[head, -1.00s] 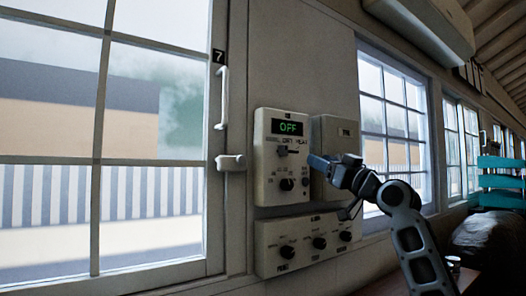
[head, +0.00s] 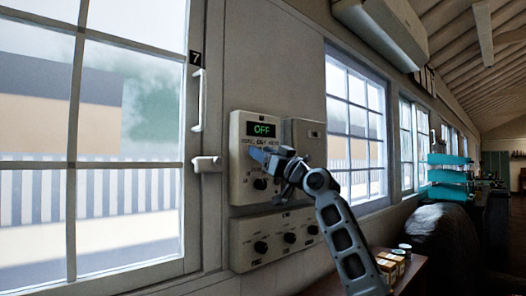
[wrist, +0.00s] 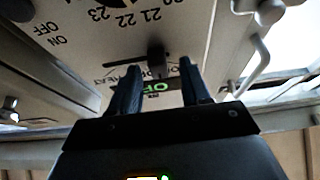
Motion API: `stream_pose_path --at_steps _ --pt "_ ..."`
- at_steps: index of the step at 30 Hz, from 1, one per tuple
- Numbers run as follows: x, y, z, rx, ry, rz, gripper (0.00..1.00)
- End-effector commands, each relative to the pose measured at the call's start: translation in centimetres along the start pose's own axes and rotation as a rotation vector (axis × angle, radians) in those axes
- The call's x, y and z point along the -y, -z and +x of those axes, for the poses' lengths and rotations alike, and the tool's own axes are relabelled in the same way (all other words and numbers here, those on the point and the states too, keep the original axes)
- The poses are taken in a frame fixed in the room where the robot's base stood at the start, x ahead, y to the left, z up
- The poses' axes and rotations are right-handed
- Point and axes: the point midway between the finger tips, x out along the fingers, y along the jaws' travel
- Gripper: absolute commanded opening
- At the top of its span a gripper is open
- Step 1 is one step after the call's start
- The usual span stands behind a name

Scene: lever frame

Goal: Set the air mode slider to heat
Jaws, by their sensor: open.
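The air mode panel (head: 237,188) is a cream box on the wall with a green display (head: 261,130) reading OFF. In the upside-down wrist view, the slider knob (wrist: 157,60) is a dark tab near the middle of a thin slot, under the display. My gripper (head: 262,155) is in front of the panel just below the display and hides the knob in the head view. In the wrist view my gripper (wrist: 160,78) is open, its fingers on either side of the knob; contact cannot be told.
A round dial (head: 261,184) is lower on the same panel. A box with several knobs (head: 240,256) is mounted below, and a plain box (head: 308,130) is at the right. A white window handle (head: 206,164) juts out close to the panel's left.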

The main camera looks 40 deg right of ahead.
Motion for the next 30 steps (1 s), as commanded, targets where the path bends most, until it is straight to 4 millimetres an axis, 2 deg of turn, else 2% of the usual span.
stream_pose_path --at_steps 8,23,30 --pt "-0.01 -0.04 0.22 0.0 0.0 0.0 0.47" --pt "-0.01 -0.05 0.19 0.0 0.0 0.0 0.01" --pt "-0.02 -0.05 0.19 0.0 0.0 0.0 0.0"
